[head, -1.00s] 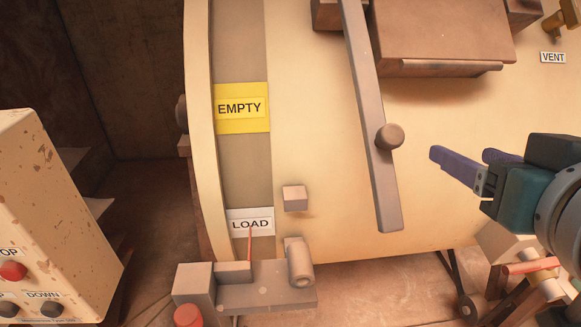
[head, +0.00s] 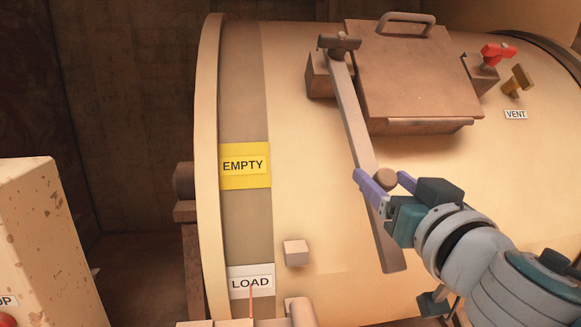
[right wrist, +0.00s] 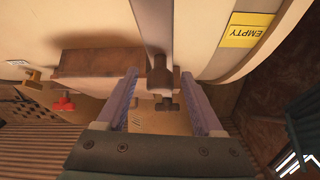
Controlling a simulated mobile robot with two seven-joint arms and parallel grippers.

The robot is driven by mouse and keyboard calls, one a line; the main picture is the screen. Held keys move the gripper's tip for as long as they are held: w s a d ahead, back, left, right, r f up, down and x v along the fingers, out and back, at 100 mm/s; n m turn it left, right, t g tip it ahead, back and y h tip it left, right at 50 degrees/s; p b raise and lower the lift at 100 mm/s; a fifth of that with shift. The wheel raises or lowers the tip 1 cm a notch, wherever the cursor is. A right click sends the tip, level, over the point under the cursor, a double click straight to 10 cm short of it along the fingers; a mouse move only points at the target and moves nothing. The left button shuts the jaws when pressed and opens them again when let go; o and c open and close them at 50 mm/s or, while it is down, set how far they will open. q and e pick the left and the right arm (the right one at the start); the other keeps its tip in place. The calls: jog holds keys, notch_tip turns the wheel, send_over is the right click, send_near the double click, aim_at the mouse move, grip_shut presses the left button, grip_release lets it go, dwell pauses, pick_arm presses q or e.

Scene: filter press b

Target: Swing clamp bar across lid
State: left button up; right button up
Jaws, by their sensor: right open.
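The clamp bar (head: 354,115) is a long grey-brown bar on the side of the cream drum. It hangs from a dark pivot fitting (head: 339,43) and slants down along the left side of the brown lid (head: 415,75), not across it. A round brown knob (head: 386,179) stands out from its lower part. My right gripper (head: 385,176) is open, with its purple fingers on either side of the knob; I cannot tell whether they touch it. In the right wrist view, the bar (right wrist: 153,25) runs down between the open fingers (right wrist: 163,88). My left gripper is not in view.
A small square block (head: 296,252) juts from the drum left of the bar's lower end. A red-handled fitting (head: 497,52) and a yellow-brown vent valve (head: 517,80) stand right of the lid. A control box (head: 45,240) is at the lower left.

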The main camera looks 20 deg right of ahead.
jog(key=shift+w+d, duration=0.1)
jog(key=shift+w, duration=0.3)
jog(key=shift+c, duration=0.3)
grip_shut()
dwell(0.9)
